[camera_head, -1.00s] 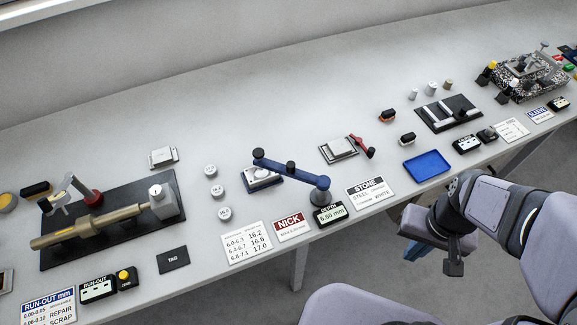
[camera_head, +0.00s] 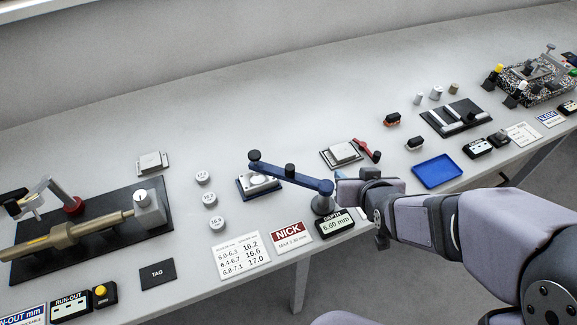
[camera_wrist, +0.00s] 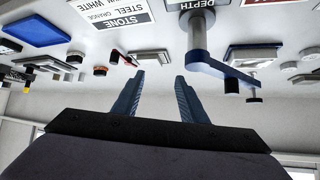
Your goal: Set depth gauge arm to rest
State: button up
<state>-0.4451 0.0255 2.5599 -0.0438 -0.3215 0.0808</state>
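The blue depth gauge arm (camera_head: 305,184) reaches left from its grey post (camera_head: 323,202), with its free end over the blue-based fixture (camera_head: 246,191) holding a pale part. A black knob (camera_head: 290,170) stands midway along the arm. The depth display (camera_head: 335,224) reads about 6.60 mm. In the wrist view the gauge arm (camera_wrist: 222,70) is right of my fingers and seems apart from them. My gripper (camera_wrist: 158,85) is open and empty there, its blue fingers spread.
The NICK card (camera_head: 290,235) and a value card (camera_head: 242,254) lie in front of the gauge. Round weights (camera_head: 210,198) stand to its left. Right of my wrist is a blue tray (camera_head: 437,171). Behind is a fixture (camera_head: 341,155) with a red lever (camera_head: 368,149).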

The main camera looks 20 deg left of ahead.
aim_at(291, 172)
jog(key=a+t+y+b, duration=0.1)
jog(key=a, duration=0.3)
jog(key=s+a+t+y+b, duration=0.1)
jog(key=a+t+y, duration=0.1)
jog(key=a, duration=0.3)
jog(key=s+a+t+y+b, duration=0.1)
jog(key=a+b, duration=0.1)
jog(key=a, duration=0.2)
jog(key=shift+s+a+r+t+y, duration=0.1)
jog(key=shift+a+t+y, duration=0.1)
jog(key=shift+t+y, duration=0.15)
jog(key=s+f+t, duration=0.1)
jog(key=s+t+h+b, duration=0.1)
jog(key=shift+s+f+n, duration=0.3)
jog(key=shift+s+f, duration=0.05)
jog(key=shift+w+b, duration=0.15)
jog(key=shift+b, duration=0.15)
